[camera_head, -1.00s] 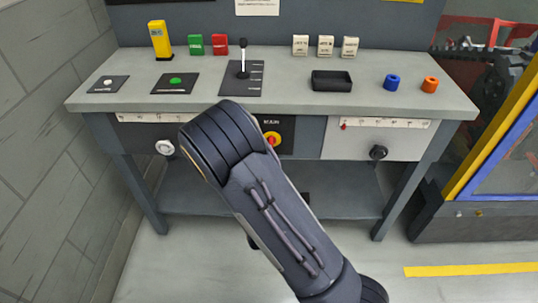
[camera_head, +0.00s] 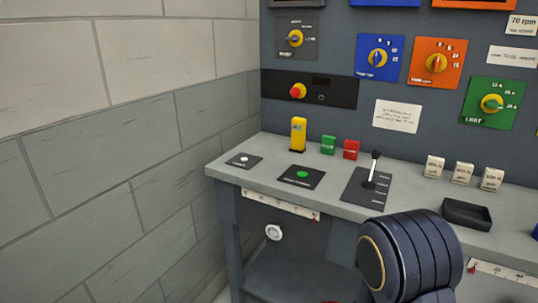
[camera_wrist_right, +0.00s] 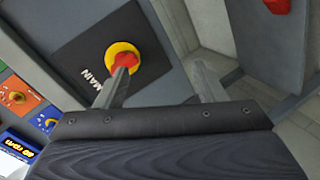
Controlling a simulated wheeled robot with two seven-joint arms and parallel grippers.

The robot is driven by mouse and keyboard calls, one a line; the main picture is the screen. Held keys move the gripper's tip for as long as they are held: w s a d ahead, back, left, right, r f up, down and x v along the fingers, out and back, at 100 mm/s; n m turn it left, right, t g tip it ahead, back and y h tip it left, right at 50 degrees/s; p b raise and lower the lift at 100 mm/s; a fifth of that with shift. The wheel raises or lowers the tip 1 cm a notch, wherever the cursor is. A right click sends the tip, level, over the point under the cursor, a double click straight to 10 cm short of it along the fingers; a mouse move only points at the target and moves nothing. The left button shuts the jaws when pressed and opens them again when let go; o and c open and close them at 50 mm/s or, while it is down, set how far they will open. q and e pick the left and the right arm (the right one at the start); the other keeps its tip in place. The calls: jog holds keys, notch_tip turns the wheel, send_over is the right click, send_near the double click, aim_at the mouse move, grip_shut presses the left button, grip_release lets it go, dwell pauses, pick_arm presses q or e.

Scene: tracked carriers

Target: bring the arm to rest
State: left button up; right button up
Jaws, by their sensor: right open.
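My right gripper (camera_wrist_right: 163,72) is open in the right wrist view, with its two fingers apart and nothing seen between them. A red switch handle on a yellow disc (camera_wrist_right: 122,52), on a dark plate marked MAIN, lies beyond the left finger in that view. The fingertip overlaps the handle in the picture; I cannot tell whether they touch. In the head view a dark link of my arm (camera_head: 415,258) stands in front of the bench at the lower right. Its gripper is out of that view, and my left gripper is not in view.
The grey bench (camera_head: 325,202) carries a lever (camera_head: 371,172), a green button (camera_head: 302,174), a yellow block (camera_head: 298,134) and a black tray (camera_head: 467,214). A panel with coloured dials (camera_head: 379,58) rises behind. A block wall (camera_head: 130,130) closes the left side.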

jog(key=s+a+r+m+g+y, duration=0.3)
jog(key=s+a+r+m+y, duration=0.3)
jog(key=y, duration=0.4)
jog(key=s+r+m+g+y, duration=0.1)
jog(key=s+r+m+g, duration=0.35)
jog(key=s, duration=1.05)
notch_tip(320, 180, up, 21)
jog(key=n+p, duration=0.1)
jog(key=p, duration=1.8)
jog(key=shift+s+a+f+n+t, duration=0.2)
jog(key=shift+s+a+n+t, duration=0.15)
jog(key=shift+s, duration=0.1)
